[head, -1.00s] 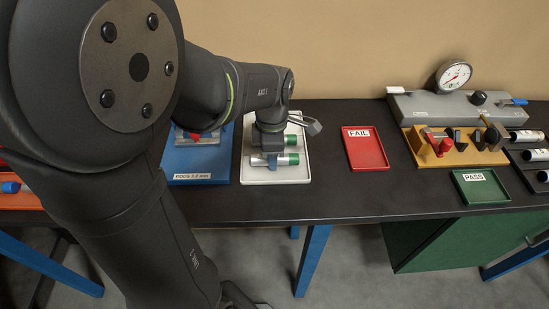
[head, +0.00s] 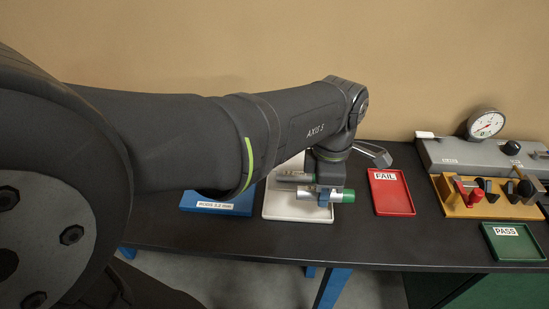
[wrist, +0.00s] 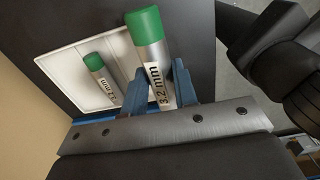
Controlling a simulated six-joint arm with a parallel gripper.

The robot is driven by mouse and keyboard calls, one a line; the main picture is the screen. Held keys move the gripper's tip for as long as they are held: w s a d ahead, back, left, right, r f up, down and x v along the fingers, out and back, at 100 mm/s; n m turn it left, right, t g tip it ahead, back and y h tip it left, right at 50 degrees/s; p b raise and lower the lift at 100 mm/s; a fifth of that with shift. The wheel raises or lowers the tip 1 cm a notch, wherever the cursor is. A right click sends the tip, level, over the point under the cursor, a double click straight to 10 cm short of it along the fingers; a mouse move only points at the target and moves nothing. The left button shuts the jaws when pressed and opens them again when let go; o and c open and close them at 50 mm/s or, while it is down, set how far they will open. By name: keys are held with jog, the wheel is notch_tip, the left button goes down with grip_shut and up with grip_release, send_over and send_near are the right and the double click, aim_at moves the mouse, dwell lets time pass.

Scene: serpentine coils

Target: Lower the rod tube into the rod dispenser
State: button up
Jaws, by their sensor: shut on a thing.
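My gripper (head: 326,196) is shut around the middle of a silver tube with a green cap (head: 347,196). In the wrist view, my blue fingers (wrist: 158,82) clasp this rod tube (wrist: 150,52), and its label reads 3.2 mm. It lies level, cap to the right, and appears raised over the right part of the white tray (head: 296,217). A second green-capped tube (head: 291,177) lies in the tray behind it, and also shows in the wrist view (wrist: 97,70). The blue dispenser (head: 217,206), labelled for rods, is left of the tray, mostly hidden behind my arm.
A red FAIL tray (head: 391,208) is close to the right of the white tray. Further right are a green PASS tray (head: 514,255), a yellow block with knobs (head: 462,207) and a grey gauge bench (head: 455,154). The black table front (head: 250,244) is clear.

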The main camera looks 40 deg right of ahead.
jog(key=w+d+r, duration=0.2)
jog(key=w+r, duration=0.7)
jog(key=w, duration=0.5)
jog(key=w+a+r, duration=0.3)
jog(key=w, duration=0.5)
jog(key=w+a+r, duration=0.3)
jog(key=w+a, duration=0.1)
jog(key=w, duration=0.5)
jog(key=shift+s+f, duration=0.15)
jog(key=shift+f, duration=2.35)
jog(key=shift+f, duration=0.3)
jog(key=shift+f, duration=1.4)
jog(key=shift+f, duration=0.4)
jog(key=shift+f, duration=0.45)
